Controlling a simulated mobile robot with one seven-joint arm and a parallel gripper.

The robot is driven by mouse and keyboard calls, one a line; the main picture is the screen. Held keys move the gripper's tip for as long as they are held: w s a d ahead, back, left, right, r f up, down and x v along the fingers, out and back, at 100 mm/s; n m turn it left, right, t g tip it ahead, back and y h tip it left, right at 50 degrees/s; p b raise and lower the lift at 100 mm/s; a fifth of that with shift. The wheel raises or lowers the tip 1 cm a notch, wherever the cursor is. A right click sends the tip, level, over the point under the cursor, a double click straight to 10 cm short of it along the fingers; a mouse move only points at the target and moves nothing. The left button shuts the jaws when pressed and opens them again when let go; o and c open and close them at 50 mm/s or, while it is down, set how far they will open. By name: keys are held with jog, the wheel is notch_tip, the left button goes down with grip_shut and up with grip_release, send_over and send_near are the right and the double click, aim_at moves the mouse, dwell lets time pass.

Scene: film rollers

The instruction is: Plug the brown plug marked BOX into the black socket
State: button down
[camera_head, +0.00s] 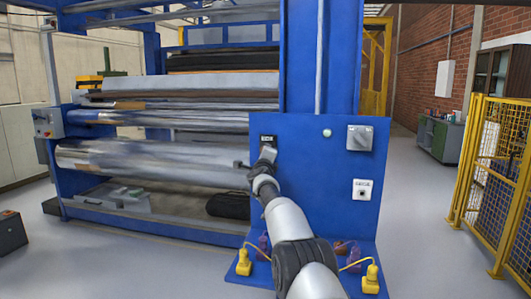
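A blue upright panel (315,150) stands before me. The black socket (267,139) is at its upper left, with a small label too fine to read. A white socket (362,189) is lower right. My gripper (254,163) is just below the black socket in the picture, at the panel's left edge. It is too small to tell whether it is open or holds anything. Two dark purple-brown plugs (264,243) stand on the blue base, one left of my arm and one right of it (341,247). I cannot read BOX on either plug.
Two yellow plugs stand on the base's front, one at left (244,263) and one at right (371,279), with cords. A grey rotary switch (360,138) is on the panel. Film rollers (150,160) lie left. A yellow fence (500,165) stands right, with clear floor between.

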jog(key=shift+r, duration=0.1)
jog(key=c, duration=1.4)
grip_release()
jog(key=shift+w+a, duration=0.1)
jog(key=shift+c, duration=0.2)
